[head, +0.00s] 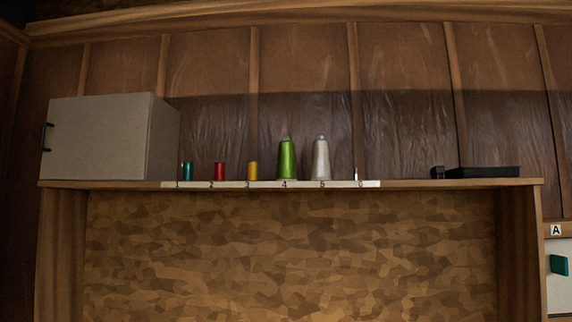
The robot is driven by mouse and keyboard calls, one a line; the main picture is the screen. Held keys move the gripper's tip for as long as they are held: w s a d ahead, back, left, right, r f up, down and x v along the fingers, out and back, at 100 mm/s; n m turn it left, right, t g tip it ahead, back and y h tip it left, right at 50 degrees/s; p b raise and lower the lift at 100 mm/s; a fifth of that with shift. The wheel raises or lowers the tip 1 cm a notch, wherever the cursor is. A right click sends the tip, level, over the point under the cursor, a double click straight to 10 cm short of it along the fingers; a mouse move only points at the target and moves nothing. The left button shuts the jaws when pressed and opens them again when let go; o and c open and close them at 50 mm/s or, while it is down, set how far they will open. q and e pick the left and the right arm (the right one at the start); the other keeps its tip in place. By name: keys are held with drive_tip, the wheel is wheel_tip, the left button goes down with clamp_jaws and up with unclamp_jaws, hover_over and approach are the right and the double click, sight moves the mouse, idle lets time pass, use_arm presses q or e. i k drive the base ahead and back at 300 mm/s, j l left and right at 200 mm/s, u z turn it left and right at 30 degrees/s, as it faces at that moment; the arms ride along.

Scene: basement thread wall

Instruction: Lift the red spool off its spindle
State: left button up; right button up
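The red spool (219,171) stands upright on the high wooden shelf, above the label 2 on a white strip. Its spindle is not visible apart from the spool. A teal spool (188,171) stands to its left and a yellow spool (252,171) to its right, with gaps between them. Neither of my grippers is in the head view.
A green cone (287,159) and a white cone (321,159) stand further right, then a thin bare spindle (356,174) above the last label. A grey cabinet (95,138) is at left. A black tray (483,172) lies at right. Space above the spools is clear.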

sight(219, 166)
drive_tip(key=i+j+u, duration=0.1)
drive_tip(key=j, duration=0.35)
drive_tip(key=i+j+u, duration=0.1)
drive_tip(key=j, duration=0.3)
drive_tip(key=i+j+u, duration=0.1)
drive_tip(key=j, duration=0.35)
drive_tip(key=i+j+u, duration=0.1)
drive_tip(key=j, duration=0.3)
drive_tip(key=i+j+u, duration=0.1)
drive_tip(key=j, duration=0.3)
drive_tip(key=i, duration=0.1)
